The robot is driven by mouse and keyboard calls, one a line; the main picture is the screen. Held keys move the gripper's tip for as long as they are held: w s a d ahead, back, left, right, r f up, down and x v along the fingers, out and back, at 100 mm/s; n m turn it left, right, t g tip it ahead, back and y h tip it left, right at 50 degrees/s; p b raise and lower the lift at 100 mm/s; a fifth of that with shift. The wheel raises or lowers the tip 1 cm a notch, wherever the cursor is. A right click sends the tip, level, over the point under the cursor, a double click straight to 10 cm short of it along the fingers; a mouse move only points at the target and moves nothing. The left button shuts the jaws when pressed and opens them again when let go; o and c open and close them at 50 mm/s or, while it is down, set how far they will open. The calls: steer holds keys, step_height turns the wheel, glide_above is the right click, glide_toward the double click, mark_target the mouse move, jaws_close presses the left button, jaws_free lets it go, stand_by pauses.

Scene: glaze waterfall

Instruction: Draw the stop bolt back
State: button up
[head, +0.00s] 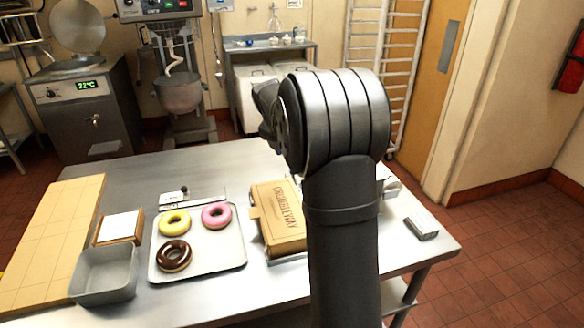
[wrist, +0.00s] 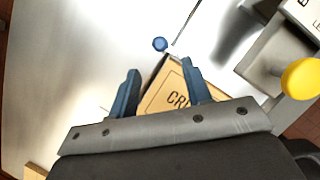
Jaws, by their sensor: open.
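My gripper (wrist: 160,66) is open, its two blue fingers apart with nothing held between them. In the wrist view a round blue knob (wrist: 160,44) lies just beyond the fingertips, apart from them, on or above the metal tabletop. A yellow knob (wrist: 302,78) sits on a grey metal fixture (wrist: 268,58) at the right, outside the fingers. I cannot tell which knob, if either, belongs to the stop bolt. A cardboard box (wrist: 170,93) shows behind and between the fingers. In the head view my arm hides the gripper's fingertips and part of the fixture.
On the metal table (head: 130,172) stand the lettered cardboard box (head: 280,218), a white tray (head: 216,257) with three doughnuts, a grey bin (head: 104,276) and a wooden board (head: 48,240). A small grey block (head: 421,228) lies at the right. The table's back left is clear.

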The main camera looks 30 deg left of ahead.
steer(key=x, duration=0.8)
steer(key=shift+w+f, duration=0.1)
steer(key=shift+f, duration=0.05)
jaws_close()
